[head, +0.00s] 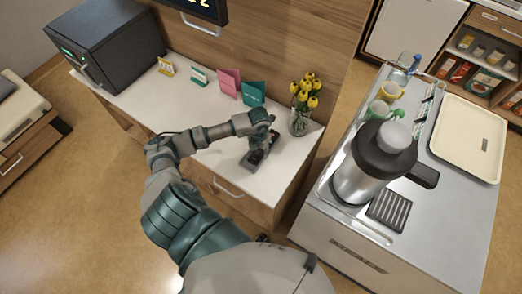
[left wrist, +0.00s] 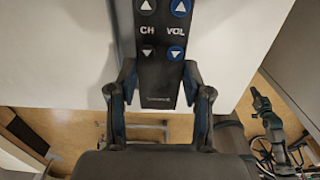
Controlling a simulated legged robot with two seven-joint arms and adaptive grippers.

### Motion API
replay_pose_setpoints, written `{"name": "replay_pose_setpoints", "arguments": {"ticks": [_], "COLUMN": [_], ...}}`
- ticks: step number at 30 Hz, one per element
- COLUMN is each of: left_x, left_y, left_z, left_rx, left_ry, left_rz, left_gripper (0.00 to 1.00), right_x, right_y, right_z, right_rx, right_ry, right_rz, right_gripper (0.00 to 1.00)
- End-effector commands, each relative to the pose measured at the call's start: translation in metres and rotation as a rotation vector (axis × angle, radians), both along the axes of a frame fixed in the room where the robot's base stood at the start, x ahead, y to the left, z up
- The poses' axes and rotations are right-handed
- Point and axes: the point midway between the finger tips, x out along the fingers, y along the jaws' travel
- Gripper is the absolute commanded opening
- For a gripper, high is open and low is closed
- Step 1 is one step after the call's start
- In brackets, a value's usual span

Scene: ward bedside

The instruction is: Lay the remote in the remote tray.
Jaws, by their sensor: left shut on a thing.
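The remote is dark with CH and VOL buttons and fills the top middle of the left wrist view (left wrist: 161,60). My left gripper (left wrist: 160,100) is shut on its near end, one finger on each side. In the head view my left gripper (head: 262,148) is over the white bedside counter, at a small grey tray (head: 247,165), which I take as the remote tray. The gripper and remote partly hide the tray there. I cannot tell whether the remote touches the tray floor. My right gripper is not seen.
A vase of yellow tulips (head: 300,118) stands close right of the tray. Pink (head: 229,82) and teal (head: 253,92) cards and a dark box (head: 105,45) stand along the counter (head: 205,108). A trolley at right holds a steel jug (head: 362,175) and a cream tray (head: 467,138).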

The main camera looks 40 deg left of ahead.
Motion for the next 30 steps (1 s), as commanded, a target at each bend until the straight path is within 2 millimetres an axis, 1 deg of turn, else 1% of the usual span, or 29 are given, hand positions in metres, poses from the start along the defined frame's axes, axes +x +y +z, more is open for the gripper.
{"name": "replay_pose_setpoints", "arguments": {"ticks": [1, 2, 16, 30], "left_x": [0.000, 0.000, 0.000, 0.000], "left_y": [0.002, 0.002, -0.005, 0.001], "left_z": [-0.001, -0.001, -0.012, -0.028], "left_rx": [0.000, -0.001, 0.006, 0.001], "left_ry": [0.000, 0.000, 0.000, 0.001], "left_rz": [0.001, 0.002, 0.001, 0.001], "left_gripper": [0.11, 0.11, 0.11, 0.11], "right_x": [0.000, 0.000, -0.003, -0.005], "right_y": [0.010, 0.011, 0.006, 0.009], "right_z": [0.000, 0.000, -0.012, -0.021], "right_rx": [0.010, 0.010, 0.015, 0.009], "right_ry": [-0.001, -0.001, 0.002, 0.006], "right_rz": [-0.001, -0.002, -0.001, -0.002], "right_gripper": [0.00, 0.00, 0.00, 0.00]}}
